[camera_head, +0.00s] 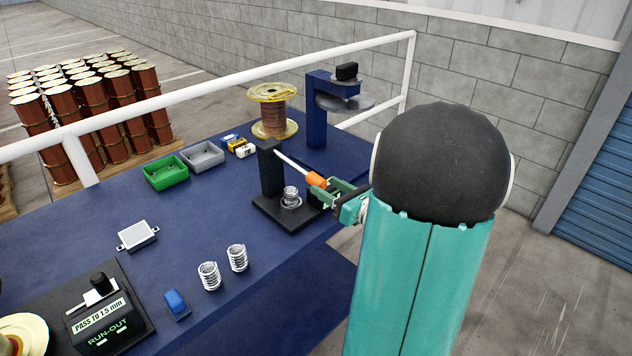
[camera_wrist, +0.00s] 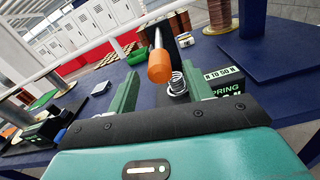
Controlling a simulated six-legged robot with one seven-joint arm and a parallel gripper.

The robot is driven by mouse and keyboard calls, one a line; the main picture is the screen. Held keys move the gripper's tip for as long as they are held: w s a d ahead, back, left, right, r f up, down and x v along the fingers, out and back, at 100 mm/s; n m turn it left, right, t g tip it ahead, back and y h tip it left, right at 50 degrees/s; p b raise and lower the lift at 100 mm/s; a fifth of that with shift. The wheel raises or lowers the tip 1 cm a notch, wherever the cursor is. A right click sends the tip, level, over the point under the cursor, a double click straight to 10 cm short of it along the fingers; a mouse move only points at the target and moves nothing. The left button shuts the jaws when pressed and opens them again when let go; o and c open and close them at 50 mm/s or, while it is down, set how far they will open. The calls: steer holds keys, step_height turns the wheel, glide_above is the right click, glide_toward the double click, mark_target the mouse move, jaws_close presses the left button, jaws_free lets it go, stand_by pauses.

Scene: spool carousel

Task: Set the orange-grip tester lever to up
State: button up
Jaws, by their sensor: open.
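The tester lever (camera_head: 292,165) is a pale rod with an orange grip (camera_head: 316,179). It runs from the black post of the spring tester (camera_head: 269,172) and slopes downward toward me in the head view. My gripper (camera_head: 327,190) is open at the grip end. In the wrist view the orange grip (camera_wrist: 160,68) lies between the two green fingers, toward their tips; I cannot tell whether either finger touches it. A coil spring (camera_head: 291,197) stands on the tester base under the lever; it also shows in the wrist view (camera_wrist: 177,84).
Two loose springs (camera_head: 237,258), a blue block (camera_head: 175,303) and a run-out gauge (camera_head: 100,318) are on the blue bench. Green (camera_head: 166,173) and grey (camera_head: 203,155) trays, a wire spool (camera_head: 273,110) and a blue stand (camera_head: 317,110) are farther back. A white rail (camera_head: 230,85) runs behind.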

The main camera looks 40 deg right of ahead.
glide_toward(295, 165)
steer(key=shift+w+d+f, duration=0.1)
steer(key=shift+w+f, duration=0.2)
steer(key=shift+w, duration=0.25)
steer(key=shift+w+d+f, duration=0.1)
steer(key=shift+w+f, duration=0.2)
steer(key=shift+w, duration=0.3)
jaws_close()
